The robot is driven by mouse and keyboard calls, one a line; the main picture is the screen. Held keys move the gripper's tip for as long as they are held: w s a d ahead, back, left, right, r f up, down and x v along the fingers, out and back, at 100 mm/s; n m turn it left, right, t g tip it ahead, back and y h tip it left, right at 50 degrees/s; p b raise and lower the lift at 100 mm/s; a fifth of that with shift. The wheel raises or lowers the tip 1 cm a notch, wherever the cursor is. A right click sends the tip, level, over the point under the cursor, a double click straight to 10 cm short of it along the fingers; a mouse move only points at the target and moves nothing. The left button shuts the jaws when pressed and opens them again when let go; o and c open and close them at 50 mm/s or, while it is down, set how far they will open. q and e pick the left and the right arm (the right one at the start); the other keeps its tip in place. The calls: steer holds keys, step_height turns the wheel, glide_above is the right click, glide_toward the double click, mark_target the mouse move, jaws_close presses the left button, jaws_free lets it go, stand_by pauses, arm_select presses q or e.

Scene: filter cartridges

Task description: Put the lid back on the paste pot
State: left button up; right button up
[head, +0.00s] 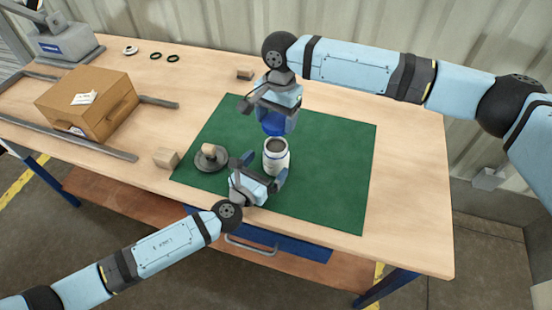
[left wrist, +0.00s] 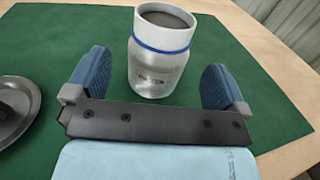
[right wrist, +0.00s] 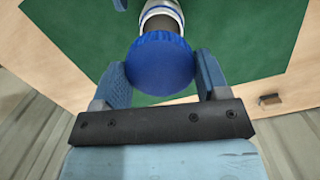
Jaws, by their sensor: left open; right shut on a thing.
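The paste pot (head: 277,162) is a white jar with a blue ring, standing upright and uncovered on the green mat (head: 340,170). Its dark content shows at the mouth in the left wrist view (left wrist: 158,68). My left gripper (head: 262,170) is open beside the pot, with its fingers (left wrist: 157,85) spread to either side of the pot's near side. My right gripper (head: 277,112) is shut on the blue lid (head: 273,124), a ribbed round cap, and holds it above and behind the pot. The lid also shows between the fingers in the right wrist view (right wrist: 160,66).
A grey round dish (head: 206,163) with a small tan piece on it sits on the mat's left part. A wooden block (head: 166,158) is left of it. A cardboard box (head: 88,103) stands between grey rails. Another small block (head: 245,73) and several rings (head: 157,56) lie at the back. The mat's right side is clear.

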arm_select(q)
steer(key=x, duration=0.5)
steer(key=c, duration=1.3)
steer(key=shift+o, duration=0.2)
arm_select(e)
glide_above(275, 147)
steer(key=shift+w+d+f, duration=0.1)
steer(key=shift+f, duration=2.35)
steer(key=shift+f, duration=0.15)
steer(key=shift+f, duration=0.75)
steer(key=shift+f, duration=0.6)
